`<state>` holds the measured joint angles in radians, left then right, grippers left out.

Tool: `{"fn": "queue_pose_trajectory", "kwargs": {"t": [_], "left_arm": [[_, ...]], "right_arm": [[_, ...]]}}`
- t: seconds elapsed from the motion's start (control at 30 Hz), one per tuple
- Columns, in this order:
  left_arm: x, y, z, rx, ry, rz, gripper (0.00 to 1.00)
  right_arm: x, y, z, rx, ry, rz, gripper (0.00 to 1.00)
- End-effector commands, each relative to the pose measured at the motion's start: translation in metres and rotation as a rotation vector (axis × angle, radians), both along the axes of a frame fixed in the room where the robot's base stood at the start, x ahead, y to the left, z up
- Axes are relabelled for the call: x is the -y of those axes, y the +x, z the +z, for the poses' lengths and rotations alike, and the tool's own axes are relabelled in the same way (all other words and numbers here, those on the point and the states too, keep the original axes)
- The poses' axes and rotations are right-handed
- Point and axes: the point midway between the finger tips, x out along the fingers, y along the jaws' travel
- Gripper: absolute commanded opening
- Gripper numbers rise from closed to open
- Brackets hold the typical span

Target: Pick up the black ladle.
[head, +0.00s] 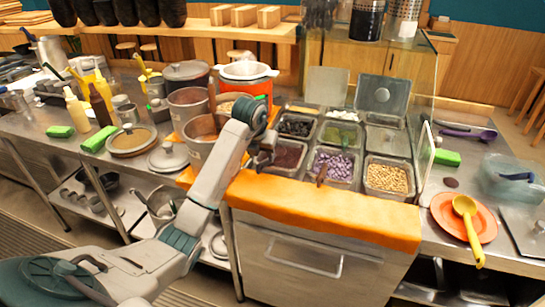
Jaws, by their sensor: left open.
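I cannot pick out a black ladle with certainty. My left gripper (264,157) is open, pointing down over the left edge of the topping bins, just right of that pot. My wrist covers part of the area behind it. Another brown handle (322,174) sticks out of the bin of purple pieces (333,160). My right gripper is not in view.
A yellow ladle (467,215) rests on an orange plate (447,212) at the right. A purple ladle (470,133) lies behind it. A bean bin (388,178) is nearby. Bottles, lids and green sponges (98,139) crowd the left counter. An orange cloth (310,208) covers the front edge.

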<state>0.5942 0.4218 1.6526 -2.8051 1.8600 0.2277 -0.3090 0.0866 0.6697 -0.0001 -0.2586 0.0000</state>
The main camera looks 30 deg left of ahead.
Motion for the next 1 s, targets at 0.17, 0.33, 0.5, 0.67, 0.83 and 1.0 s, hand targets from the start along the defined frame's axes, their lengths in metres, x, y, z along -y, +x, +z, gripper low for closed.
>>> {"fn": "queue_pose_trajectory", "kwargs": {"t": [0.17, 0.33, 0.5, 0.67, 0.83, 1.0], "left_arm": [[0.000, 0.009, -0.014, -0.004, -0.001, 0.000, 0.47], [-0.001, 0.021, -0.038, -0.002, 0.000, 0.000, 0.47], [-0.002, 0.025, -0.048, 0.000, 0.001, -0.002, 0.47], [-0.002, 0.025, -0.048, 0.001, 0.001, -0.001, 0.47], [-0.002, 0.025, -0.048, 0.001, 0.000, -0.001, 0.18], [-0.002, 0.025, -0.047, 0.002, 0.000, -0.001, 0.00]], "right_arm": [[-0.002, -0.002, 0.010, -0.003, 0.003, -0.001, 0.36], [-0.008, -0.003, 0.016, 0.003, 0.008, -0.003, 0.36], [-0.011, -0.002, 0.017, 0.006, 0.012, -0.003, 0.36], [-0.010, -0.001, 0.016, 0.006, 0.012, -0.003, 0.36], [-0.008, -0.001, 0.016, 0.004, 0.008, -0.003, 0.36], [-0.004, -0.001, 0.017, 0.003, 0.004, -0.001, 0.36]]}}
